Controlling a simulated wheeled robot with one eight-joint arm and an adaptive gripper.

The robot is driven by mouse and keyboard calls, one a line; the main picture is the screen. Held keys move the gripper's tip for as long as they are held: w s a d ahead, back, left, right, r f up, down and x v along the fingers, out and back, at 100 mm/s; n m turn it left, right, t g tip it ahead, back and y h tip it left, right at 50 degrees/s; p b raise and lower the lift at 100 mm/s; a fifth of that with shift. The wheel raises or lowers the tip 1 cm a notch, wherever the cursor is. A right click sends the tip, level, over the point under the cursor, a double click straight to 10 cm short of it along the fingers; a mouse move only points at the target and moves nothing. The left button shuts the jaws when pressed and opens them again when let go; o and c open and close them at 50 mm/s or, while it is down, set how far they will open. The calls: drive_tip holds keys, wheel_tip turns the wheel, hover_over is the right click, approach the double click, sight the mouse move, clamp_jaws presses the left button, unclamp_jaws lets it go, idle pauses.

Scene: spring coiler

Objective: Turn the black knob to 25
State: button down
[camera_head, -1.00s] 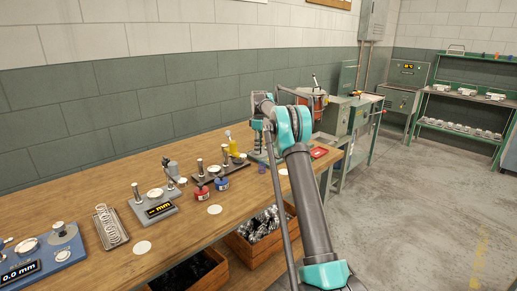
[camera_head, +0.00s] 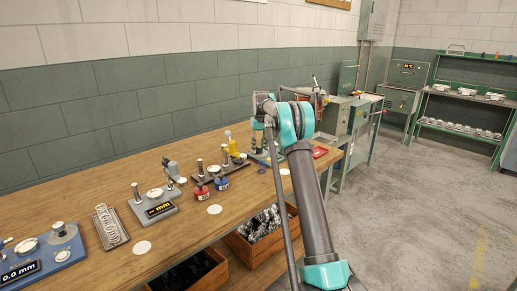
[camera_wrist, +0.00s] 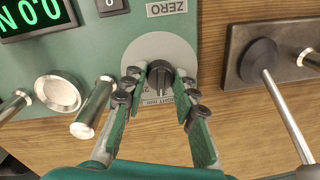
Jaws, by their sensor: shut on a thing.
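The black knob (camera_wrist: 160,78) sits on a pale round dial plate (camera_wrist: 150,52) on a green instrument panel (camera_wrist: 90,45) in the wrist view. A light pointer line shows on its face, and the plate's printing is partly covered. A display with green digits (camera_wrist: 36,14) appears upside down at the upper left. In the head view my arm reaches the green instrument (camera_head: 262,157) at the back of the bench, and the knob is hidden.
In the wrist view, a metal post (camera_wrist: 92,108) and a round metal pan (camera_wrist: 57,93) stand left of the fingers. A dark base with a rod (camera_wrist: 262,62) lies to the right.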

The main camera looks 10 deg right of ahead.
sight(260, 149)
drive_tip(key=m, duration=0.6)
drive_tip(key=shift+m, duration=0.3)
idle(0.4)
drive_tip(key=c, duration=1.2)
unclamp_jaws()
drive_tip(key=r, duration=1.2)
drive_tip(key=shift+s+d, duration=0.15)
drive_tip(key=shift+d, duration=0.15)
